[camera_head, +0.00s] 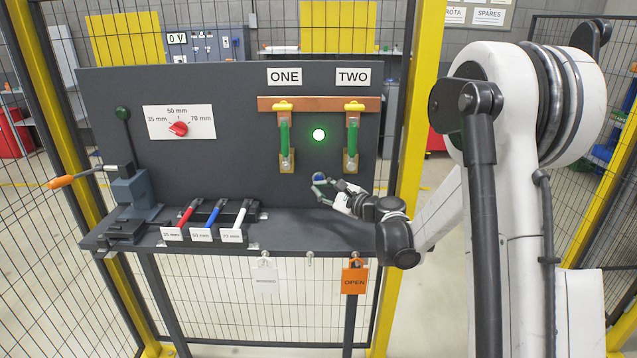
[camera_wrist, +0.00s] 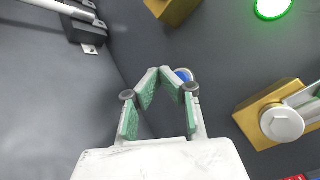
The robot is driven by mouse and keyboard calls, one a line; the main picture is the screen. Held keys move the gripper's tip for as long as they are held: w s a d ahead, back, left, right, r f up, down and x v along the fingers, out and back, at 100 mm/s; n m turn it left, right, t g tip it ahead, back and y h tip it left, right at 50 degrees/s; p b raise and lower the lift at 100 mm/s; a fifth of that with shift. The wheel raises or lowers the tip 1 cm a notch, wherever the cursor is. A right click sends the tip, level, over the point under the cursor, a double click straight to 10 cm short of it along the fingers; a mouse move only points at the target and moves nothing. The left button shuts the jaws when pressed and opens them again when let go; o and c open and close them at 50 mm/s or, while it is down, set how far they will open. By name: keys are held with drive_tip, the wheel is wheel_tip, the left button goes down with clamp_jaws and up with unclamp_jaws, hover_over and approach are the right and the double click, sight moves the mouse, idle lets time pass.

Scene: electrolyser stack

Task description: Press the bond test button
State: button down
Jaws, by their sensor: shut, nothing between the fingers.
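A blue button (camera_head: 319,177) with a pale ring is on the upright dark panel (camera_head: 235,165), below the green lamp (camera_head: 319,134). No label for it is readable. In the wrist view the button (camera_wrist: 184,74) shows just beyond my fingertips, partly hidden behind the right finger. My gripper (camera_head: 318,189) is at the panel beside the button. Its fingers (camera_wrist: 164,70) are shut and empty, with green pads. I cannot tell whether the fingertips touch the button.
A red rotary knob (camera_head: 179,129), a lever (camera_head: 124,150) and coloured-handled tools (camera_head: 215,214) are left.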

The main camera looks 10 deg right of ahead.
drive_tip(key=s, duration=0.2)
drive_tip(key=s+a+b, duration=0.1)
drive_tip(key=s, duration=0.2)
drive_tip(key=shift+a, duration=0.2)
idle(0.6)
drive_tip(key=s+a+r+n+g+h, duration=0.1)
drive_tip(key=s+a+r+n+g, duration=0.15)
drive_tip(key=s+n, duration=0.45)
drive_tip(key=s+a+r+n+g+h, duration=0.2)
drive_tip(key=s+a+n+g, duration=0.15)
drive_tip(key=s, duration=0.65)
drive_tip(key=s+d+f+n+h, duration=0.1)
drive_tip(key=s+d+n+h, duration=0.1)
drive_tip(key=s, duration=0.5)
drive_tip(key=s+d+f+n+g+h, duration=0.1)
drive_tip(key=s+d+n+h, duration=0.1)
drive_tip(key=s+n, duration=0.2)
drive_tip(key=s+d+f+n+h, duration=0.1)
drive_tip(key=s+d+n, duration=0.1)
drive_tip(key=s, duration=0.8)
drive_tip(key=shift+s+d+f+n+g+h, duration=0.15)
drive_tip(key=shift+d+f+n+g+h, duration=0.2)
drive_tip(key=shift+n, duration=0.4)
